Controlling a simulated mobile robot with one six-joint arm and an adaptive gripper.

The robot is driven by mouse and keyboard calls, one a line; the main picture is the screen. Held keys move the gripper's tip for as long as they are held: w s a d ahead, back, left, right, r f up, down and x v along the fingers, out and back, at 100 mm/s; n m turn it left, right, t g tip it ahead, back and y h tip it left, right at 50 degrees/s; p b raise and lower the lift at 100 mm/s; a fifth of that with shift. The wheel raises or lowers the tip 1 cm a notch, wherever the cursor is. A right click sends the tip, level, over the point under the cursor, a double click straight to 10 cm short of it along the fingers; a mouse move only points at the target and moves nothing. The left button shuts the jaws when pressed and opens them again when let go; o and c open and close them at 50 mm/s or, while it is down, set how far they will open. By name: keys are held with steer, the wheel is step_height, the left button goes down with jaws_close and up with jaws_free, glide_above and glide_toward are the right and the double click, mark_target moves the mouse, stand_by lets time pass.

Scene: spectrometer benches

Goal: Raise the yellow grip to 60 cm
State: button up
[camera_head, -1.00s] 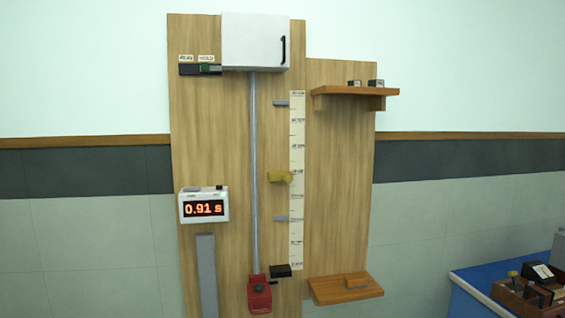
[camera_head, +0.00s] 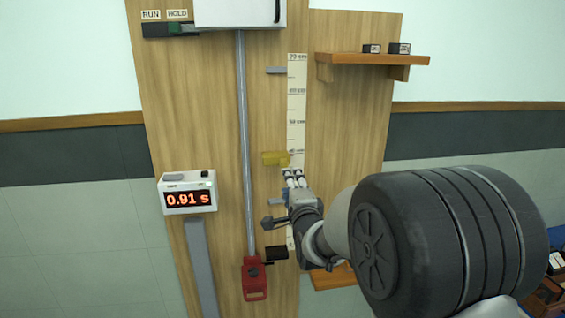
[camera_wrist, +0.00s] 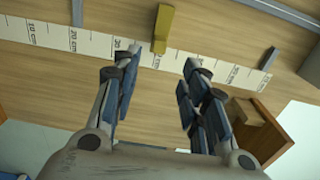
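The yellow grip (camera_head: 275,158) is a small block beside the white vertical scale (camera_head: 297,75) on the wooden board, at about the 40 cm mark. In the wrist view the yellow grip (camera_wrist: 162,30) lies beyond my fingertips, between their lines and nearer the left finger. My gripper (camera_head: 293,176) is just below and right of the grip in the head view. In the wrist view my gripper (camera_wrist: 153,68) has its two fingers well apart with nothing between them. I see no contact with the grip.
Grey pegs stick out beside the scale, above (camera_head: 276,70) and below (camera_head: 278,202) the grip. A metal rod (camera_head: 245,140) runs down to a red part (camera_head: 255,278). A display (camera_head: 188,193) reads 0.91 s. A wooden shelf (camera_head: 370,59) is at upper right.

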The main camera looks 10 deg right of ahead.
mark_target(285, 166)
steer(key=w+p, duration=0.1)
steer(key=w, duration=1.1)
steer(key=shift+w+d, duration=0.1)
steer(key=shift+w, duration=0.3)
steer(key=shift+c, duration=0.4)
steer(key=shift+s, duration=0.1)
jaws_close()
steer(key=shift+r, duration=0.1)
